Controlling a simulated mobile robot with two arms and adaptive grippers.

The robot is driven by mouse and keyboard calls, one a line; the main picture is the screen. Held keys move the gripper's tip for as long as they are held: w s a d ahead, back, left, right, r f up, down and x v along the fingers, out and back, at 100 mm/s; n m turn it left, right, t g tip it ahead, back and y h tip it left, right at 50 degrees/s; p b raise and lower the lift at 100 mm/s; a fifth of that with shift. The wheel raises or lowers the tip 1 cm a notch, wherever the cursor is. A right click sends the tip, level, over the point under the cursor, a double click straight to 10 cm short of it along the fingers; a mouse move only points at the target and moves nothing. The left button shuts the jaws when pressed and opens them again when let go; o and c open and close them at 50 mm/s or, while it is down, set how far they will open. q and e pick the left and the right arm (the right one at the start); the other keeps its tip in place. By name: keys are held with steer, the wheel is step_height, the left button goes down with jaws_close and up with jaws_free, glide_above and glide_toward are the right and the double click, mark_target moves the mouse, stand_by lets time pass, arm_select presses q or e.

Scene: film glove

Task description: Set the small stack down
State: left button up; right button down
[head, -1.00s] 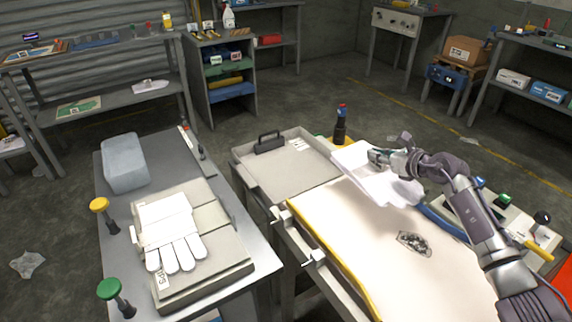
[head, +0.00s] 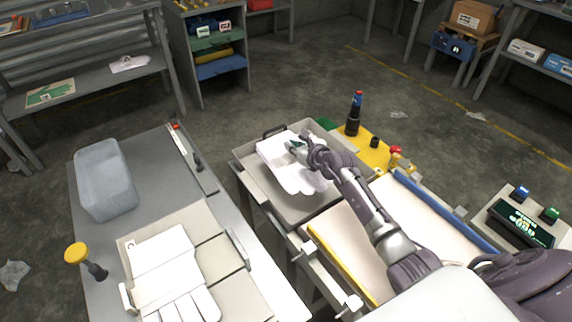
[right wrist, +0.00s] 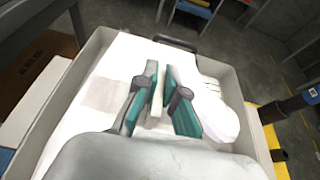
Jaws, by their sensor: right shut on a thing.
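The small stack (head: 278,165) is white, sheet-like and glove-shaped, with rounded finger ends towards the lower right. It is over the shallow grey tray (head: 240,170) in the middle of the head view. I cannot tell whether it touches the tray floor. My right gripper (head: 297,147) is shut on the stack's edge. In the right wrist view its teal fingers (right wrist: 165,104) pinch a thin white part, and the stack (right wrist: 212,112) spreads to the right of them, within the outline of the tray (right wrist: 258,140). My left gripper is not in view.
A metal bench at left holds a white glove shape (head: 165,262) on a plate, a translucent bin (head: 105,180) and a yellow-topped post (head: 76,254). A dark post (head: 354,115) stands on a yellow surface behind the tray. A blue bar (head: 445,210) lies to the right.

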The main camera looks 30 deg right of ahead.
mark_target(290, 153)
step_height(290, 153, down, 3)
steer(key=shift+s+f+b, duration=0.15)
steer(key=shift+f+b, duration=0.05)
steer(key=shift+b, duration=0.2)
step_height(290, 153, down, 4)
steer(key=shift+f+b, duration=0.2)
steer(key=shift+b, duration=0.7)
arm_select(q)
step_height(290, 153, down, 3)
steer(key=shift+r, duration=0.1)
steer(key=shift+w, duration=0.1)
arm_select(e)
steer(key=c, duration=1.3)
jaws_free()
steer(key=shift+f, duration=0.1)
steer(key=shift+o, duration=0.2)
